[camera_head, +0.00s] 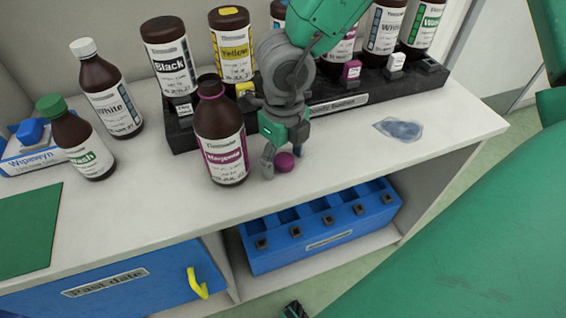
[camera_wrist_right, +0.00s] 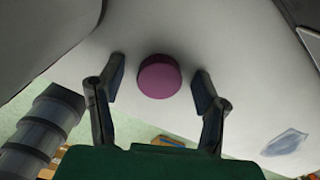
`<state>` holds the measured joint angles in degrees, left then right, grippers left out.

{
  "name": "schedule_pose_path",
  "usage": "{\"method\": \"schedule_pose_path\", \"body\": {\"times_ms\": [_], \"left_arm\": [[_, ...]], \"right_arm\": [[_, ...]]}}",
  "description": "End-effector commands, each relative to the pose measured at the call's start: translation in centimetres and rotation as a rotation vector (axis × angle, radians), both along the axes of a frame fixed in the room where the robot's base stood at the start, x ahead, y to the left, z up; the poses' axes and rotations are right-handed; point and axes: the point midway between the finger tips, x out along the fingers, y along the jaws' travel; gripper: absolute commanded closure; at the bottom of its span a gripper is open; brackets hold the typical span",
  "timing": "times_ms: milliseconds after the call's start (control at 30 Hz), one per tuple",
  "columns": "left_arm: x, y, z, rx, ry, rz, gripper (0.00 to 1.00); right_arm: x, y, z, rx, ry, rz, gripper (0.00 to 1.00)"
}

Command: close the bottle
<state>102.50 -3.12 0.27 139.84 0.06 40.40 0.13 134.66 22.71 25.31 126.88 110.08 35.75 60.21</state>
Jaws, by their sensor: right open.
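The brown Magenta bottle (camera_head: 221,140) stands upright and uncapped near the shelf's front edge, a magenta ring around its neck. A magenta cap (camera_head: 285,163) lies on the white surface just right of it; the cap also shows in the right wrist view (camera_wrist_right: 159,76). My right gripper (camera_head: 282,155) points down over the cap and is open. In the right wrist view its fingers (camera_wrist_right: 159,78) stand on either side of the cap, with a gap on each side. A small dark and green part at the bottom edge of the head view may be my left gripper (camera_head: 294,310); its jaws cannot be made out.
A black rack (camera_head: 420,80) with several ink bottles stands behind. White (camera_head: 107,90) and Wash (camera_head: 76,140) bottles stand at left, near a wipes box (camera_head: 35,150). A blue stain (camera_head: 398,129) lies right. A blue rack (camera_head: 325,228) sits on the lower shelf.

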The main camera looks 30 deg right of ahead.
Motion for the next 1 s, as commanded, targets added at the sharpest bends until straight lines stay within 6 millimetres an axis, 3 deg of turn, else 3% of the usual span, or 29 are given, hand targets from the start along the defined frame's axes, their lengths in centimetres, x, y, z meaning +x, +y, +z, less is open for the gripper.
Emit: {"method": "schedule_pose_path", "body": {"times_ms": [233,267,367,767,1000], "left_arm": [[0.0,0.0,0.1,0.0,0.0,0.0,0.6],[0.0,0.0,0.1,0.0,0.0,0.0,0.6],[0.0,0.0,0.1,0.0,0.0,0.0,0.6],[0.0,0.0,0.3,0.0,0.0,0.0,0.6],[0.0,0.0,2.1,0.0,0.0,0.0,0.6]], "right_arm": [[0.0,0.0,0.2,0.0,-0.001,0.0,0.41],[0.0,0.0,0.2,0.0,0.0,0.0,0.44],[0.0,0.0,0.1,0.0,0.0,-0.001,0.77],[0.0,0.0,0.6,0.0,-0.001,-0.001,0.77],[0.1,0.0,4.9,0.002,-0.005,-0.003,0.77]]}}
